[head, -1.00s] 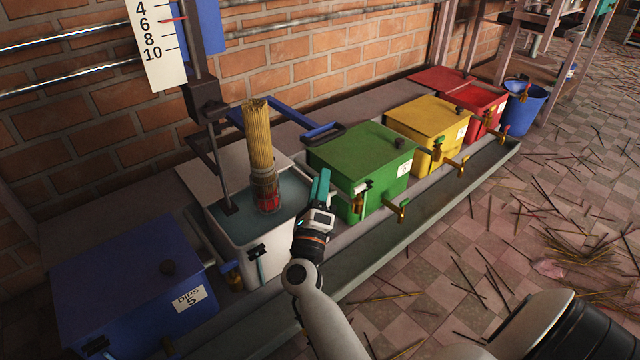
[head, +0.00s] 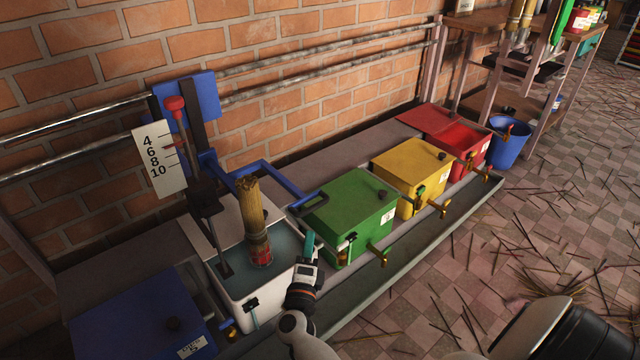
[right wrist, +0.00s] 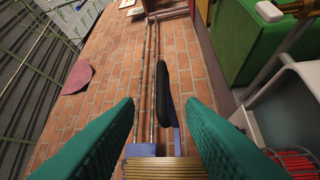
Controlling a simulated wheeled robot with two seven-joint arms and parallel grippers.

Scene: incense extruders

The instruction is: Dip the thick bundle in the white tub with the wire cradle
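The white tub (head: 238,303) is open and holds greyish-blue liquid. The thick bundle (head: 249,205) of yellow-brown sticks stands nearly upright in it, its lower end in the wire cradle (head: 261,250), with red at the bottom. A blue lever arm (head: 265,165) reaches from the upright post over the tub toward a dark grip, which shows in the right wrist view (right wrist: 166,95). My right gripper (head: 309,244), with teal fingers, is beside the tub's right side. In the right wrist view its fingers (right wrist: 160,125) are apart, with the grip seen beyond them. My left gripper is not in view.
A scale board (head: 158,160) marked 4 to 10 is by the post. A blue box (head: 140,315) stands left of the tub; green (head: 350,205), yellow (head: 405,175) and red boxes (head: 470,145) stand right. A trough (head: 400,255) with brass taps runs in front.

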